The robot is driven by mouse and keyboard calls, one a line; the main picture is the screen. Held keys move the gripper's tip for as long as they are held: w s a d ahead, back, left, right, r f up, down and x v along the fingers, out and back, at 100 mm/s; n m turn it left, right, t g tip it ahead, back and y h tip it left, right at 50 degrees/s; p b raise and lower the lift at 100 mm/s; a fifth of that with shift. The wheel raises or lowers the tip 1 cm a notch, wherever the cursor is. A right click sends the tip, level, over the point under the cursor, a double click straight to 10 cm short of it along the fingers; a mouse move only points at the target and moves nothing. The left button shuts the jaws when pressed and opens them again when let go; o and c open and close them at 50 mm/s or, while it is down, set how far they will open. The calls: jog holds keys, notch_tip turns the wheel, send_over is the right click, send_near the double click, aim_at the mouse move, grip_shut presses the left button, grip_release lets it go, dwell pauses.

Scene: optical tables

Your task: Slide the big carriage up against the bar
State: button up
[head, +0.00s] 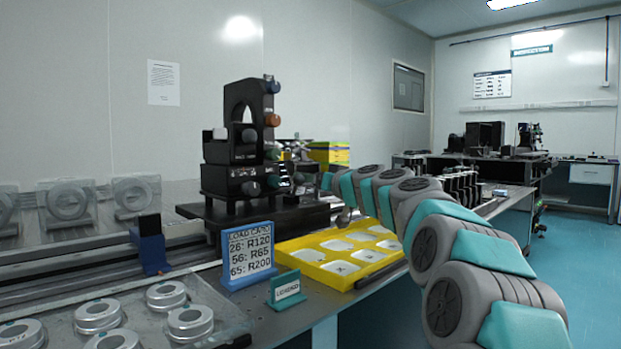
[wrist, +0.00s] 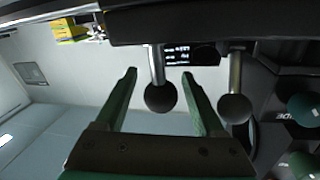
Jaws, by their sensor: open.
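The big carriage (head: 233,150) is a tall black stage with an arched opening and several knobs, standing on a dark base above the rail (head: 90,265). In the wrist view, a black ball knob (wrist: 160,97) on a metal stem hangs from a dark body (wrist: 210,24). My gripper (wrist: 159,73) is open, with one green finger on each side of that stem and ball; I cannot tell whether they touch. A second ball knob (wrist: 235,108) is outside the fingers, to the right. In the head view my gripper is hidden at the carriage's right side. I cannot clearly pick out the bar.
A blue block (head: 151,247) stands at the rail left of the carriage. A load card (head: 248,255), a green sign (head: 286,290) and a yellow tray (head: 310,267) stand in front. Round metal pieces (head: 98,315) lie at front left. Yellow boxes (head: 329,153) are behind.

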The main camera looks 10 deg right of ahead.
jog(key=shift+w+a, duration=0.2)
jog(key=shift+w, duration=0.25)
grip_shut()
dwell(0.4)
dwell(0.8)
